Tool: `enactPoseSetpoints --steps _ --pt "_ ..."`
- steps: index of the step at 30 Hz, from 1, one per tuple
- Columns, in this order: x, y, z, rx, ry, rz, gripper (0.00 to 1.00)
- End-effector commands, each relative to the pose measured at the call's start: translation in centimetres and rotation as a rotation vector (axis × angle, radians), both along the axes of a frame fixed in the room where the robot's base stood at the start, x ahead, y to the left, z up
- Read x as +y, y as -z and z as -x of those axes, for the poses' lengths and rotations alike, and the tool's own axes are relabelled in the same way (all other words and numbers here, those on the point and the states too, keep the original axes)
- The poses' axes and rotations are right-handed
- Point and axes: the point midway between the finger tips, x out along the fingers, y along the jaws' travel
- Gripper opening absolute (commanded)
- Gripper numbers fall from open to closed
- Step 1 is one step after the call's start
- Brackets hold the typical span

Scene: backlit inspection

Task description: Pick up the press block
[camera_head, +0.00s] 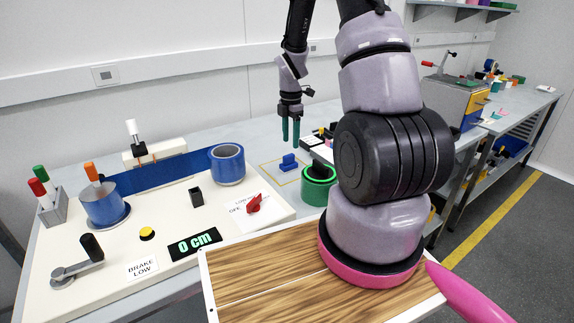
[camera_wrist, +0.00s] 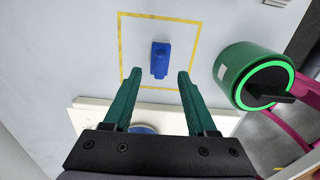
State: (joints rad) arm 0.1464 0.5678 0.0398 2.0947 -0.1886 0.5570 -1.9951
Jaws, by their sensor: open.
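The press block is most likely the small blue block (camera_head: 288,162) with a raised grip, standing inside a yellow square outline on the grey bench. In the wrist view the blue block (camera_wrist: 160,58) lies inside the yellow outline (camera_wrist: 197,48), ahead of my fingertips and roughly centred between them. My gripper (camera_head: 290,130) has green fingers and hangs above the bench near the block. In the wrist view my gripper (camera_wrist: 157,76) is open with nothing between its fingers. The fingers do not touch the block.
A green cylinder (camera_head: 318,186) with a black top stands right of the block; it also shows in the wrist view (camera_wrist: 250,72). A cream control panel (camera_head: 110,235) with blue rolls, a red knob and a display lies to the left. A wood-topped board (camera_head: 255,275) is in front.

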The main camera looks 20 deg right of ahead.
Motion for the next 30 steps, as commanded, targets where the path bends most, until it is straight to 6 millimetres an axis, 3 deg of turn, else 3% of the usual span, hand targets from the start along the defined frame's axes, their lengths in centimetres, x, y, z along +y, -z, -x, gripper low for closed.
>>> enactPoseSetpoints --steps 8,16,26,30 --pt "0.2 2.5 0.1 0.001 0.001 0.0 0.57" --pt "0.9 6.3 0.3 0.002 0.003 0.0 0.57" --pt "0.9 7.0 0.2 -0.001 0.004 0.0 0.57" --pt "0.9 7.0 0.2 -0.001 0.004 0.0 0.04"
